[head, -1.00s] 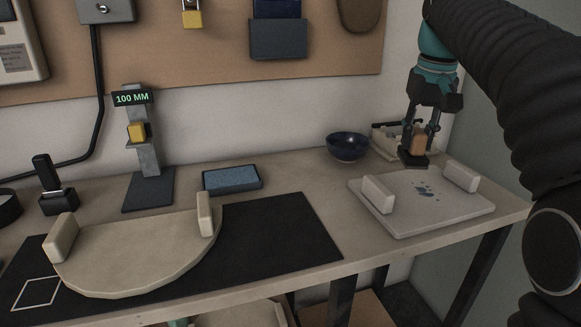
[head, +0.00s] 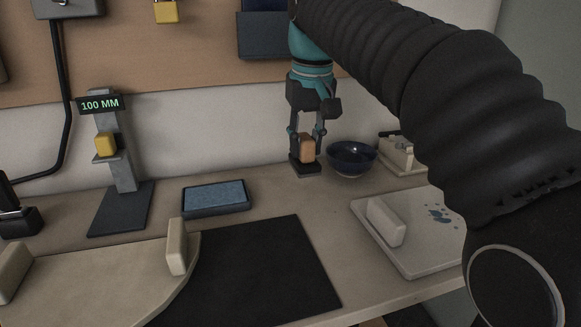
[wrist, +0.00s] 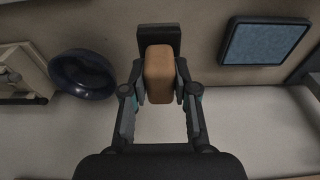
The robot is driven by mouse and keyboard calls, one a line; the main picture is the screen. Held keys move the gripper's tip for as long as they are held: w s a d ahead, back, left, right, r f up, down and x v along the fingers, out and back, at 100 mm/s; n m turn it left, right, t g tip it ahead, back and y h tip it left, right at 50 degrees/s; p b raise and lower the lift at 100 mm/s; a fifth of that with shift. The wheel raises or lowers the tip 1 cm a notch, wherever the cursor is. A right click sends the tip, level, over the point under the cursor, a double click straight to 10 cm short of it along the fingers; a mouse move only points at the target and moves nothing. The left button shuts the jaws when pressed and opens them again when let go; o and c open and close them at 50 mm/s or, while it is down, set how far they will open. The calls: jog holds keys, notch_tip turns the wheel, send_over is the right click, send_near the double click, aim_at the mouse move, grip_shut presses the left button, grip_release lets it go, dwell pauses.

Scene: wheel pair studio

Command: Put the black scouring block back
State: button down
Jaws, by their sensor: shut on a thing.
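My gripper (head: 306,145) is shut on a block with a tan handle (head: 307,149) and a flat black base (head: 305,169), which I take as the black scouring block. It hangs upright at the back of the bench, just left of the blue bowl; I cannot tell if its base clears the bench. In the wrist view my gripper (wrist: 160,88) has the tan handle (wrist: 159,68) between its fingers, with the black base (wrist: 160,38) beyond. A cream holder (head: 402,153) stands at the back right, partly hidden by my arm.
The dark blue bowl (head: 352,160) is close to the held block. A dark tray with a blue pad (head: 216,196) lies to the left, near the 100 MM gauge stand (head: 122,205). A black mat (head: 255,270) and a pale board with upright grips (head: 415,255) lie in front.

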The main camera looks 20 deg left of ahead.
aim_at(290, 155)
jog(key=a, duration=0.1)
jog(key=w+a+f, duration=0.1)
jog(key=a+f, duration=0.1)
jog(key=shift+w+a+f, duration=0.2)
jog(key=shift+w+a, duration=0.05)
jog(key=shift+f+b, duration=0.45)
jog(key=shift+f, duration=1.5)
jog(key=shift+f, duration=0.15)
jog(key=c, duration=0.9)
grip_release()
jog(key=r, duration=0.4)
jog(key=s+r+p, duration=0.1)
jog(key=r, duration=0.3)
jog(key=d+r+p, duration=0.1)
jog(key=r, duration=0.3)
jog(key=shift+s, duration=0.25)
